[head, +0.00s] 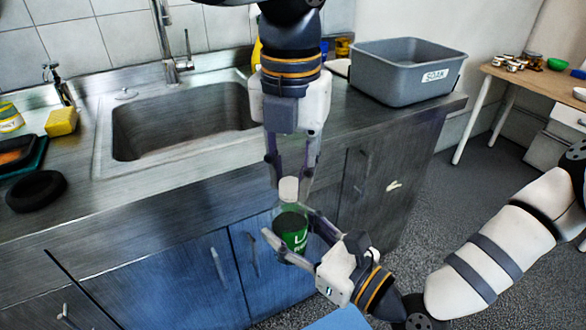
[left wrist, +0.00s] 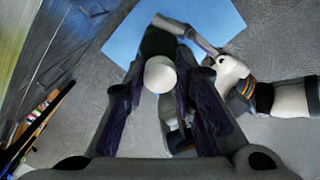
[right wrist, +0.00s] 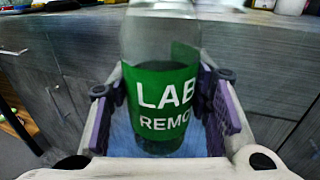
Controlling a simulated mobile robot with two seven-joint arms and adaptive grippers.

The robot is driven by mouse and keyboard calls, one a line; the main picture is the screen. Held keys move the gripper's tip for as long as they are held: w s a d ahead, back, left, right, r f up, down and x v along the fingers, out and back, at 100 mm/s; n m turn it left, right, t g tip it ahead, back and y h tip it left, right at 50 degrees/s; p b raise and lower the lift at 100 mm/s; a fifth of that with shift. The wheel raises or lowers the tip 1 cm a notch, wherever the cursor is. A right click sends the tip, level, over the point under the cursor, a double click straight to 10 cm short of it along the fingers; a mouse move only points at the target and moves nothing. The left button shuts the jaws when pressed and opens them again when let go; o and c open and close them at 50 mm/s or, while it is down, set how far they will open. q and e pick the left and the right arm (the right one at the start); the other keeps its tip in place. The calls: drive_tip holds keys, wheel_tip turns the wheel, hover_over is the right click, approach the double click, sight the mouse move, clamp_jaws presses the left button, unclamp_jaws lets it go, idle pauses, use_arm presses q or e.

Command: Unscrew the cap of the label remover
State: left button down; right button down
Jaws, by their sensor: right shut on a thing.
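The label remover is a clear bottle with a green label (head: 291,232) and a white cap (head: 289,189), held roughly upright in front of the counter. My right gripper (head: 290,226) is shut around its body. The right wrist view shows the green label (right wrist: 163,98) between the fingers; the cap is out of that frame. My left gripper (head: 289,176) points down from above, with its fingers on either side of the cap. The left wrist view shows the white cap (left wrist: 160,75) between the fingertips, with narrow gaps, so this gripper looks open.
A steel counter (head: 205,190) with a sink (head: 185,120) lies behind the bottle, with cabinet doors below. A grey bin (head: 400,85) stands at the counter's right. A yellow sponge (head: 61,121) and a black round object (head: 36,190) lie left. A wooden table (head: 540,83) stands far right.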

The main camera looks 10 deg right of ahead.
use_arm(q)
drive_tip(key=shift+s+d, duration=0.2)
drive_tip(key=shift+d, duration=0.1)
drive_tip(key=n, duration=0.5)
drive_tip(key=shift+w+a+n, duration=0.1)
drive_tip(key=shift+w+n, duration=0.05)
drive_tip(key=shift+n, duration=0.15)
drive_tip(key=n, duration=0.4)
drive_tip(key=shift+a, duration=0.1)
drive_tip(key=n, duration=0.4)
drive_tip(key=shift+a+r+n, duration=0.1)
drive_tip(key=shift+a+n, duration=0.05)
drive_tip(key=shift+n, duration=0.25)
drive_tip(key=n, duration=0.4)
drive_tip(key=shift+t, duration=0.3)
drive_tip(key=n, duration=0.3)
drive_tip(key=shift+a, duration=0.15)
drive_tip(key=n, duration=0.5)
drive_tip(key=shift+a+n, duration=0.1)
drive_tip(key=shift+n, duration=0.3)
drive_tip(key=shift+r, duration=0.1)
